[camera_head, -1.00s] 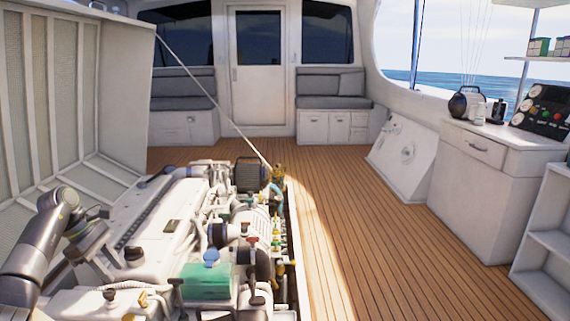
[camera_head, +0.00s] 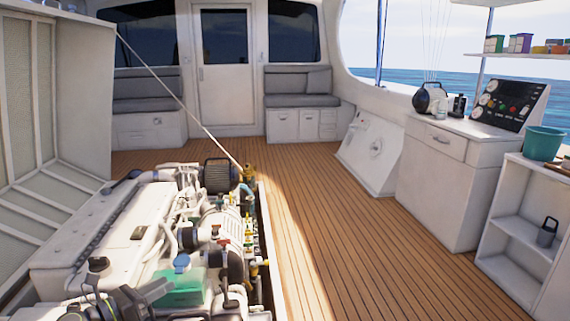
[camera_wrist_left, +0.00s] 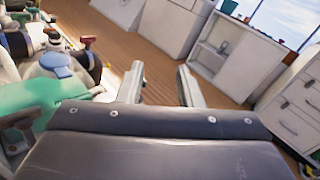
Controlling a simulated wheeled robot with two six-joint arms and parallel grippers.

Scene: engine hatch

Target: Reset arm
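My left gripper (camera_head: 150,293) is at the bottom left of the head view, low over the near end of the engine (camera_head: 120,225), beside a green translucent tank with a blue cap (camera_head: 183,286). In the left wrist view, the two fingers of the left gripper (camera_wrist_left: 160,70) stand apart with nothing between them. The green tank (camera_wrist_left: 45,95) and its blue cap (camera_wrist_left: 57,65) lie left of the fingers there. I cannot tell whether the gripper touches the engine. My right gripper is in neither view.
The raised hatch lid (camera_head: 80,100) stands at the left, with a strut (camera_head: 180,100) slanting down to the engine. The wooden deck (camera_head: 340,240) to the right is clear. A white shelf (camera_head: 520,235) with a teal bucket (camera_head: 543,143) stands at the far right.

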